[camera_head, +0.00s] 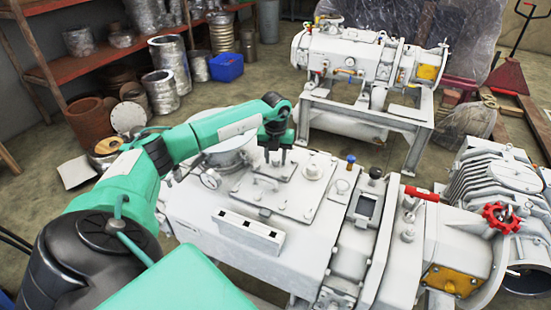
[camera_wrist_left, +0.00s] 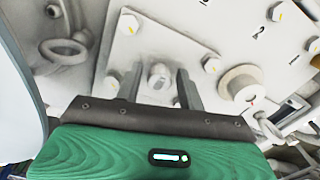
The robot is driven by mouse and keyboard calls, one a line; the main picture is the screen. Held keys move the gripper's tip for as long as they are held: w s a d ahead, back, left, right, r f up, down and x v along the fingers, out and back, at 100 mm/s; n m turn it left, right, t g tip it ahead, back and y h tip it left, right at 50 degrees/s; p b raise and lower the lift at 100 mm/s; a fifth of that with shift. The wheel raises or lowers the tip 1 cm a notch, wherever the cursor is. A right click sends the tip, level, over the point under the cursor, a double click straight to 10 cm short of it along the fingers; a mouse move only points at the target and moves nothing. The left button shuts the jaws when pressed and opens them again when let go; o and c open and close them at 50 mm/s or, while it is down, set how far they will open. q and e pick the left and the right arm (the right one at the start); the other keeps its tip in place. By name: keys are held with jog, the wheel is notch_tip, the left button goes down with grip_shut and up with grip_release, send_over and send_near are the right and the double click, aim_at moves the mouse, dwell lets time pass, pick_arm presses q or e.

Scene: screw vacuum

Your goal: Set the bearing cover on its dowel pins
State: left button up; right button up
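My left gripper (camera_head: 275,160) points down over the light grey top of the vacuum machine. A plate with corner bolts, which looks like the bearing cover (camera_head: 264,193), lies under it. In the left wrist view the plate (camera_wrist_left: 165,38) has a short round knob (camera_wrist_left: 158,75) at its middle. The two dark fingers of my left gripper (camera_wrist_left: 157,88) are apart, one on each side of the knob. I cannot tell whether they touch it. No dowel pins can be made out. My right gripper is out of view.
A blue-topped fitting (camera_head: 350,161) and a red-handled valve (camera_head: 422,194) rise to the right. A second machine (camera_head: 365,62) stands behind.

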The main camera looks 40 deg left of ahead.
pick_arm(q)
grip_shut()
jog(key=shift+r, duration=0.15)
